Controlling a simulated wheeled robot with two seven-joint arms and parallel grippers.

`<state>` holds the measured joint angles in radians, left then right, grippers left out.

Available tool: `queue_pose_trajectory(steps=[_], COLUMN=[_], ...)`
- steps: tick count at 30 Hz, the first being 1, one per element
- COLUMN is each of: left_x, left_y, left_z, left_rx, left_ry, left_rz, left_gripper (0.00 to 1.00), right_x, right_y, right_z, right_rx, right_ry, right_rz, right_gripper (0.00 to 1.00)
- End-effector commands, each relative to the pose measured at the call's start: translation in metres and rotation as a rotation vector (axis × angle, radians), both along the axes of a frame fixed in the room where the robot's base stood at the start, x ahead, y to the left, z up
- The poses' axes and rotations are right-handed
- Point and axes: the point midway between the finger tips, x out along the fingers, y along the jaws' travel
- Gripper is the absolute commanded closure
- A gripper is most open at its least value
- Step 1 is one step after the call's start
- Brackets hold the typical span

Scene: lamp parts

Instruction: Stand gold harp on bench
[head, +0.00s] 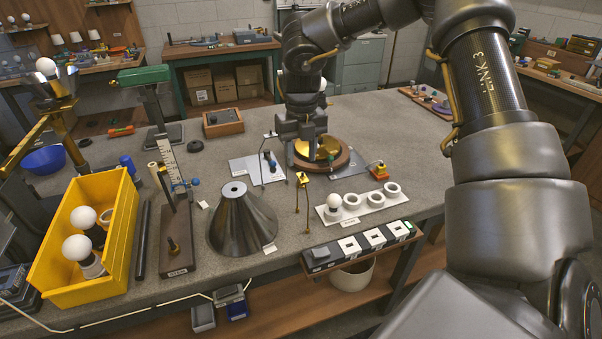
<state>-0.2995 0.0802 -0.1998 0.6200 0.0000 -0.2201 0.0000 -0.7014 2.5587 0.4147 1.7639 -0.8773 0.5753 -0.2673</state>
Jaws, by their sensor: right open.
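The gold harp (303,181) appears to be the small piece with a gold top and two thin legs pointing down, near the middle of the grey bench (345,117). It looks upright, but its feet are too small to tell how they rest. My right gripper (312,139) points down over a round wooden base with a gold dish (330,158), behind the harp and apart from it. It is open, and I see nothing held in it. My left gripper is not in view.
A dark metal cone shade (241,220) stands left of the harp. A white tray (361,206) with a bulb and rings lies to its right. A thin dark wire frame (263,160) stands on a pale plate. A yellow bin (124,222) with bulbs is at the left.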

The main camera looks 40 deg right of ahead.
Motion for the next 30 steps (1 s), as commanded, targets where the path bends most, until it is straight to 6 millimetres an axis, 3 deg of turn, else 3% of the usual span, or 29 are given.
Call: queue_pose_trajectory(steps=[3,9,30], left_x=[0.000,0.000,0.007], left_y=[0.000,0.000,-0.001], left_z=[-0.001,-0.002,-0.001], left_rx=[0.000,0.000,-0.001], left_ry=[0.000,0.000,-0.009], left_rz=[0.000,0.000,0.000], left_gripper=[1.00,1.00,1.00], right_x=[0.000,0.000,-0.002], right_y=[0.000,0.000,-0.002], right_z=[0.017,0.030,0.031], right_rx=[0.000,0.000,-0.001], right_ry=[-0.001,0.001,0.001], right_rz=[0.000,-0.001,-0.004], right_gripper=[0.59,0.59,0.59])
